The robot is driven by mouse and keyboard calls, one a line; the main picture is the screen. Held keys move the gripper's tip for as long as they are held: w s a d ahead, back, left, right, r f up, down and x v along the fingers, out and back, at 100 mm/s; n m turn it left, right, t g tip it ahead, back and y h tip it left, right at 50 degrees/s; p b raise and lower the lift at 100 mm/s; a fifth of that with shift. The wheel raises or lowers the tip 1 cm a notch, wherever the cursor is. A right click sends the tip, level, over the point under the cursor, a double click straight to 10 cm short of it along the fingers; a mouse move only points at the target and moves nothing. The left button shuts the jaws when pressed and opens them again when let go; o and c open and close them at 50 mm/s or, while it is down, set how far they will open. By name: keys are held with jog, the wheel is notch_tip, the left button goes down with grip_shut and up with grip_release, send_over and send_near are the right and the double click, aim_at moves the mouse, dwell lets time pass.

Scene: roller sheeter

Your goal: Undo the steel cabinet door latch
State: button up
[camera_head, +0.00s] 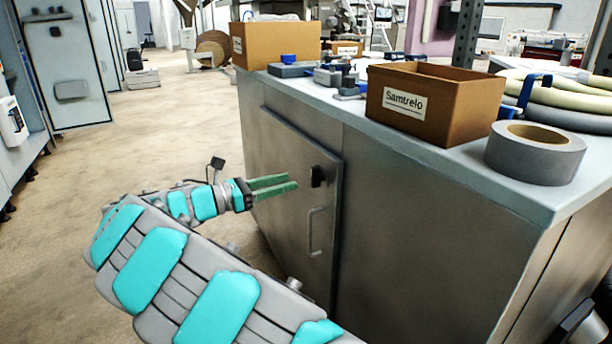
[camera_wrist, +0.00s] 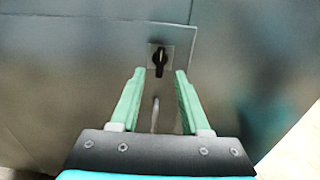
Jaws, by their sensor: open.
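The steel cabinet door (camera_head: 288,190) is closed, on the side of a grey metal cabinet. A small black latch (camera_head: 318,176) sits near the door's right edge, above a slim bar handle (camera_head: 315,232). In the wrist view the latch (camera_wrist: 160,57) is a dark knob on a light square plate, its grip pointing downward. My gripper (camera_head: 296,182) has green fingers and is in front of the door, just left of the latch. In the wrist view my gripper (camera_wrist: 159,78) is open and empty, with the latch ahead between the fingertips. They look apart from it.
The floor (camera_head: 165,125) left of the cabinet is clear.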

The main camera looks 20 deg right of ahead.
aim_at(317, 177)
jog(key=d, duration=0.6)
jog(key=shift+d, duration=0.25)
jog(key=shift+w, duration=0.1)
jog(key=shift+c, duration=0.3)
grip_shut()
